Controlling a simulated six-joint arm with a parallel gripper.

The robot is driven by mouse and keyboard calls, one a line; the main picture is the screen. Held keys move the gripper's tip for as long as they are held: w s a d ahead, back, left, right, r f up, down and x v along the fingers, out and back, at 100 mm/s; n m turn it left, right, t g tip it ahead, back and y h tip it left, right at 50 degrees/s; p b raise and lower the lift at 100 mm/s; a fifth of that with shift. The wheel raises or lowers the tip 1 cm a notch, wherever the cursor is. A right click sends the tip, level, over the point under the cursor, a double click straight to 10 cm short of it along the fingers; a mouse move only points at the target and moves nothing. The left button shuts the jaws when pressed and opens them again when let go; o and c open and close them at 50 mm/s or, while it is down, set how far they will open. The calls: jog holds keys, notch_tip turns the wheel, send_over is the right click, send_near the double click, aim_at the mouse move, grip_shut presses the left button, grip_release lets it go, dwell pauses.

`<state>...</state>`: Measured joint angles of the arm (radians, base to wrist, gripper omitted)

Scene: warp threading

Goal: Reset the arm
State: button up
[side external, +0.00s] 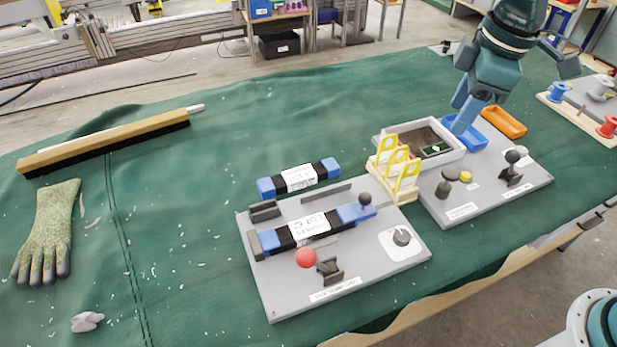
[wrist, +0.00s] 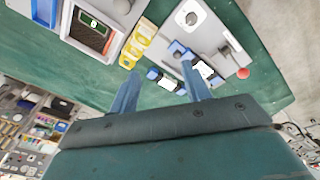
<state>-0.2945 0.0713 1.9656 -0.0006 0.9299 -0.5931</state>
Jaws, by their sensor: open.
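My gripper (side external: 461,114) is in the upper right of the side external view, over the right-hand grey board (side external: 520,178), in front of a blue tray (side external: 482,137) in the picture. Its two blue fingers stand apart in the wrist view (wrist: 160,84) with nothing between them. I cannot tell its height above the board. The left-hand grey board (side external: 375,270) holds a blue-and-black labelled bar (side external: 278,237), a red ball knob (side external: 305,257) and a dial (side external: 401,236). A similar labelled bar (side external: 325,170) lies behind that board on the cloth.
A grey-rimmed bin (side external: 455,158), yellow frames (side external: 405,180) and an orange tray (side external: 503,122) are close by. A long wooden brush (side external: 100,140), a glove (side external: 50,225) and a crumpled scrap (side external: 87,321) lie left. Spools (side external: 606,127) stand far right. The cloth's left middle (side external: 170,220) is mostly clear.

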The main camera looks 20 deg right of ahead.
jog(key=s+d+r+m+t, duration=0.1)
jog(key=s+d+m, duration=0.4)
jog(key=s, duration=0.4)
jog(key=s+d+r+m+t, duration=0.2)
jog(key=s+d+m, duration=0.3)
jog(key=s, duration=0.4)
jog(key=shift+s+d+t+h, duration=0.3)
jog(key=shift+s+d, duration=0.1)
jog(key=shift+d, duration=0.15)
jog(key=shift+r, duration=0.1)
dwell(0.4)
